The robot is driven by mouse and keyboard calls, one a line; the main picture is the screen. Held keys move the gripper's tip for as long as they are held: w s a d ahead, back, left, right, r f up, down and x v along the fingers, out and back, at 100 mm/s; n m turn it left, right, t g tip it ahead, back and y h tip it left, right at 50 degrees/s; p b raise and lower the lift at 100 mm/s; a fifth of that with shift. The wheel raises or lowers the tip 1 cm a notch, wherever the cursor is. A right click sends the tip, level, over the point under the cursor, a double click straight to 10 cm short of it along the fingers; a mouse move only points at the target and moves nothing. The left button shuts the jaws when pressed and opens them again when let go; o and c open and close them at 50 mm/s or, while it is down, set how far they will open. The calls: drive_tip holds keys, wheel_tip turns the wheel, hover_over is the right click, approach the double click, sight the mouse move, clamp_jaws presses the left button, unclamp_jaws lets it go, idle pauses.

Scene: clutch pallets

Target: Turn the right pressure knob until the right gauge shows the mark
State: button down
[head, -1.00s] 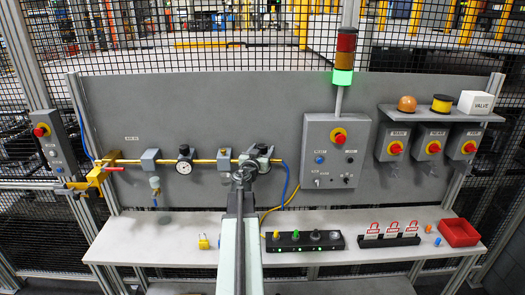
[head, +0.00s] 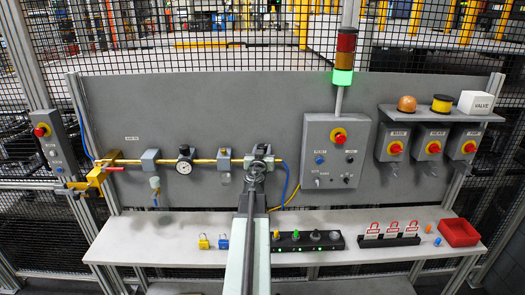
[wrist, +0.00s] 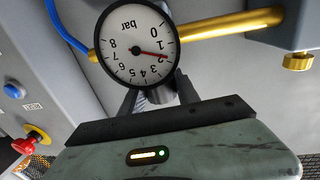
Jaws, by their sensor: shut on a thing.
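The right gauge (wrist: 130,46) fills the upper left of the wrist view, upside down. It is a white dial marked in bar, with its red needle between 1 and 2, close to 2. I cannot make out a separate target mark. In the head view my gripper (head: 257,163) is at the right end of the brass pipe, partly covering the right gauge (head: 261,150).
The left gauge (head: 185,153) sits further left on the brass pipe (head: 205,161). A grey control box (head: 336,152) with a red knob is to the right.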

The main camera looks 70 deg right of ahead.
drive_tip(key=n+t+y, duration=0.1)
drive_tip(key=n+t, duration=0.1)
drive_tip(key=t, duration=0.1)
drive_tip(key=n+t+y, duration=0.1)
drive_tip(key=n+t, duration=0.1)
drive_tip(key=t, duration=0.1)
drive_tip(key=shift+s+d+y, duration=0.1)
drive_tip(key=shift+d+y, duration=0.05)
drive_tip(key=shift+y, duration=0.15)
drive_tip(key=n+t+y, duration=0.4)
drive_tip(key=t+y, duration=0.1)
drive_tip(key=shift+d+n, duration=0.1)
drive_tip(key=shift+n, duration=0.2)
drive_tip(key=n+t+y, duration=0.2)
drive_tip(key=n+y, duration=0.1)
drive_tip(key=y, duration=0.2)
drive_tip(key=shift+n, duration=0.4)
drive_tip(key=shift+n+t+y, duration=0.4)
drive_tip(key=shift+n+y, duration=0.3)
drive_tip(key=shift+y, duration=0.5)
drive_tip(key=shift+a, duration=0.25)
drive_tip(key=c, duration=0.9)
unclamp_jaws()
